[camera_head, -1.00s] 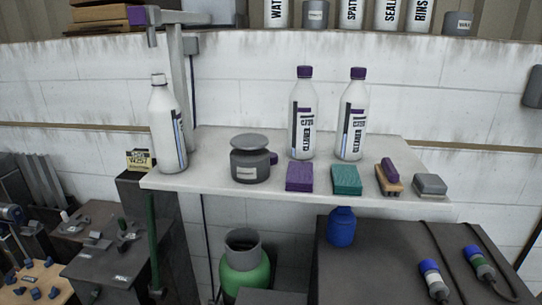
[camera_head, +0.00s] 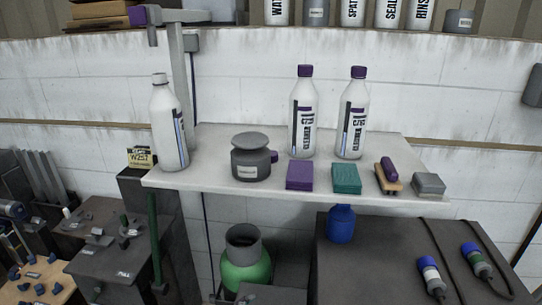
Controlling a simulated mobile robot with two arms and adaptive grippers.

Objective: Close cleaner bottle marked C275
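A white bottle (camera_head: 168,128) stands upright at the left end of the shelf. Its neck shows no purple cap, and its label is turned to the right and unreadable. Two similar white bottles stand side by side at the back: one (camera_head: 303,120) left, one (camera_head: 351,122) right. Both have purple caps and labels reading "CLEANER"; their codes are too small to read surely. A small purple piece (camera_head: 274,157) sits against the right side of a dark grey lidded jar (camera_head: 250,160); I cannot tell whether it is a loose cap or part of the jar. Neither gripper is in view.
The light shelf (camera_head: 215,185) also holds a purple block (camera_head: 299,176), a teal block (camera_head: 346,178), a purple-and-wood brush (camera_head: 389,176) and a grey block (camera_head: 429,184) along its front. A grey post (camera_head: 178,60) rises behind the left bottle.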

